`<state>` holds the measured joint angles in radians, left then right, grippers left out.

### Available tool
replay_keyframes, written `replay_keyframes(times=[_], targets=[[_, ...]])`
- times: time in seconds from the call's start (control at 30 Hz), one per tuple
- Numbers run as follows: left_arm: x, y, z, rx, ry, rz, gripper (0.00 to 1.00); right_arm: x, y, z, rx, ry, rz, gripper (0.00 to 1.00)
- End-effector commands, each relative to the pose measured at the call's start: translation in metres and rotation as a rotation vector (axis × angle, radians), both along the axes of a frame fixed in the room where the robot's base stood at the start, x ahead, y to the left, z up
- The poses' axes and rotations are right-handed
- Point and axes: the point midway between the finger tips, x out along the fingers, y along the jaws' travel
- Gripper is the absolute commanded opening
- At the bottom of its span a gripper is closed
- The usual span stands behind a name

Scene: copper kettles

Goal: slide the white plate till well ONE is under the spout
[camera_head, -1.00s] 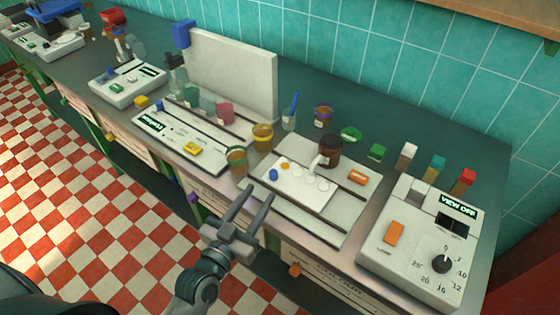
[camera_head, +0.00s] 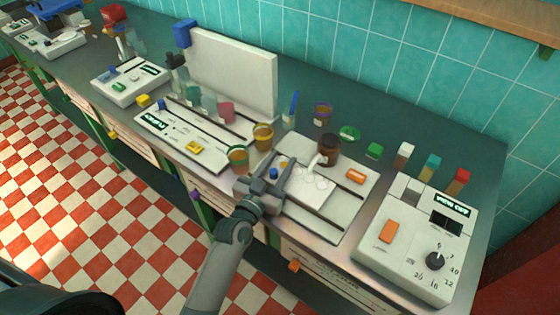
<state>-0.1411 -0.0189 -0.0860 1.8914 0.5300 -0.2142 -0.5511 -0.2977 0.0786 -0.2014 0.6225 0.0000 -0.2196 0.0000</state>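The white plate (camera_head: 308,200) lies on a pale slotted base at the right centre of the bench, with faint round wells on its right part. A blue dot and an orange dot show towards its left end. A dark brown pot (camera_head: 328,149) stands at its back edge, its white spout (camera_head: 313,161) reaching over the plate. I cannot read which well is under the spout. My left gripper (camera_head: 279,166) is open, its fingers over or beside the plate's left end and partly hiding it. Contact cannot be told. My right gripper is not in view.
An orange block (camera_head: 355,177) lies right of the pot. Yellow-banded cups (camera_head: 263,136) stand close left of the gripper. A white device with a dial (camera_head: 418,246) stands at the right. A green lid (camera_head: 349,133) and a green block (camera_head: 374,151) lie behind.

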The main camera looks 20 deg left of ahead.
Motion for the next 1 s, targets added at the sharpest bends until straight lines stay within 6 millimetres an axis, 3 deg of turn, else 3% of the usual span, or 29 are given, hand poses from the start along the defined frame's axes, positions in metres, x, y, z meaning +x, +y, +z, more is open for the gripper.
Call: replay_keyframes(times=[0.2,0.37,0.57,0.83,1.0], targets=[[0.0,0.0,0.0,0.0,0.0,0.0,0.37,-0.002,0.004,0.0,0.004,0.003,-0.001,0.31],[0.0,0.0,0.0,0.0,0.0,0.0,0.0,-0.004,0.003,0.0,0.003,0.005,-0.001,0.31],[-0.002,-0.004,0.001,-0.001,0.0,0.0,0.0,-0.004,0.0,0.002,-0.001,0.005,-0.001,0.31],[-0.014,-0.039,0.001,-0.002,0.001,-0.001,0.0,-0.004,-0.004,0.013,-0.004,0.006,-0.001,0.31],[-0.014,-0.04,0.0,-0.001,-0.001,-0.001,0.0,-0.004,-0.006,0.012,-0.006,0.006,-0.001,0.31]])
